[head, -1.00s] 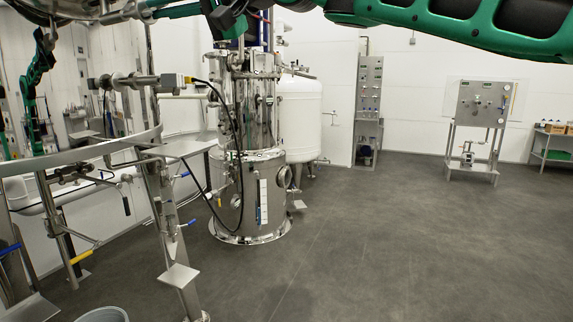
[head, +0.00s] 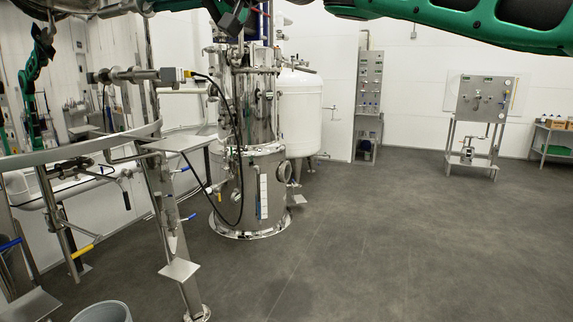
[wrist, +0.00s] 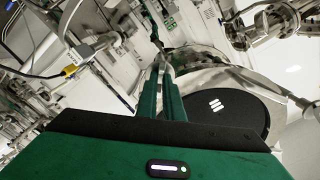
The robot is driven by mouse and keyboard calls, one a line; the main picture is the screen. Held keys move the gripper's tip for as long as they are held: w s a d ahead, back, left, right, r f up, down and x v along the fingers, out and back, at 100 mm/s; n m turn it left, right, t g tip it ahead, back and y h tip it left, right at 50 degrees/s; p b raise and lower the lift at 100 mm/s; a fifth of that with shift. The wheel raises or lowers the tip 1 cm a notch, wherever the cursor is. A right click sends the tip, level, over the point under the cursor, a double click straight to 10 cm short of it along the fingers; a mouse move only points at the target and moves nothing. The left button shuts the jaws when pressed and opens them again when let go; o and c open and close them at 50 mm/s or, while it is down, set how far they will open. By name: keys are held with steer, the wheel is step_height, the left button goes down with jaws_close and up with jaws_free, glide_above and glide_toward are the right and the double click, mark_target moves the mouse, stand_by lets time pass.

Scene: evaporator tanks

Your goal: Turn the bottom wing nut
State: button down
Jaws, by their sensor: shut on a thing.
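In the wrist view, my gripper (wrist: 165,64) reaches up the picture with its two green fingers close together. They are shut on a small pale metal piece, the wing nut (wrist: 168,74), of which only a sliver shows between the fingers. Its wings and which way they point are hidden. A shiny round steel vessel with a dark round disc (wrist: 222,115) lies just right of the fingers. In the head view the wing nut cannot be made out; green and black parts of my arm cross the top edge.
In the head view, a steel column vessel (head: 262,190) stands left of centre, with a white tank (head: 300,110) behind it. Steel frames and pipes with coloured handles fill the left side, with a grey bucket (head: 103,312) below. The grey floor (head: 400,240) at right is clear.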

steer(key=shift+w+f+n, duration=0.1)
steer(key=shift+f+n, duration=0.2)
steer(key=shift+n, duration=0.2)
steer(key=shift+n, duration=1)
steer(key=shift+n, duration=0.7)
steer(key=c, duration=1.8)
jaws_free()
steer(key=shift+r, duration=0.15)
